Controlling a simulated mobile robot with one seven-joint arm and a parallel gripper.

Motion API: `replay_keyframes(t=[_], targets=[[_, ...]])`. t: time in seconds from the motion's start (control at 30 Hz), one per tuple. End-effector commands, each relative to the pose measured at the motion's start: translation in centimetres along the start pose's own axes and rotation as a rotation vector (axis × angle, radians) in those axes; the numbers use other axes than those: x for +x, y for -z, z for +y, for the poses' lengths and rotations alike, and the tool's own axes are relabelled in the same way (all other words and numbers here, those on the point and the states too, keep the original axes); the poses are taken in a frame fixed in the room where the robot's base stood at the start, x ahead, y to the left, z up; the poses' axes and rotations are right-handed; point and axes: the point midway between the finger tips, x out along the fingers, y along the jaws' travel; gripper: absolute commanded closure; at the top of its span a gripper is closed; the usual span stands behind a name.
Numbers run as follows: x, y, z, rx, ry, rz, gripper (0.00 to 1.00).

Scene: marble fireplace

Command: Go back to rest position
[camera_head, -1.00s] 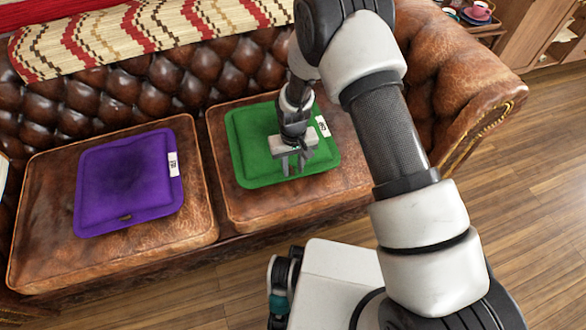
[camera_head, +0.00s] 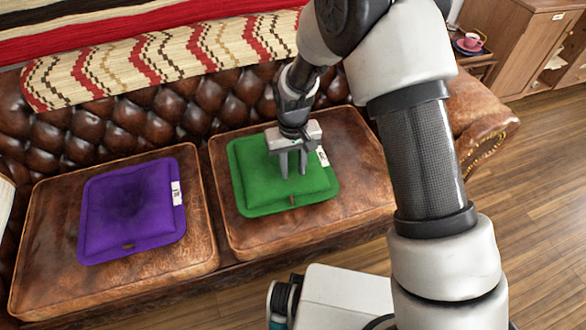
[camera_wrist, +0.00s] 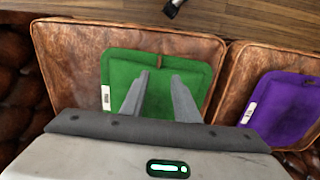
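My gripper (camera_head: 293,170) hangs over the green cushion (camera_head: 255,183) on the right seat of the brown leather sofa. Its two fingers are apart with nothing between them. In the wrist view the open fingers (camera_wrist: 160,95) point at the green cushion (camera_wrist: 129,72), which lies flat below. The fingers appear clear of it, though the exact height is hard to tell. The arm reaches out from the right side of the head view, bent over the sofa.
A purple cushion (camera_head: 130,212) lies on the left seat; it also shows in the wrist view (camera_wrist: 285,106). A patterned blanket (camera_head: 165,62) covers the sofa back. The sofa's right armrest (camera_head: 487,118) is beside my arm. Bare wood floor (camera_head: 535,190) is at the right.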

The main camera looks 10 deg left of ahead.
Motion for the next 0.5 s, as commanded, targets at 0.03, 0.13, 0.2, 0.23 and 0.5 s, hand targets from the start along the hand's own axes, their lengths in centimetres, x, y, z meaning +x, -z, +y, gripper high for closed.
replay_keyframes(t=[0.03, 0.13, 0.2, 0.23, 0.5], targets=[[0.0, 0.0, 0.0, 0.0, 0.0, 0.0, 0.72], [0.0, 0.0, 0.0, 0.0, 0.0, 0.0, 0.72], [0.0, 0.0, 0.0, 0.0, 0.0, 0.0, 0.72], [0.0, 0.0, 0.0, 0.0, 0.0, 0.0, 0.72], [-2.6, 0.1, 1.2, 0.022, -0.001, 0.025, 0.72]])
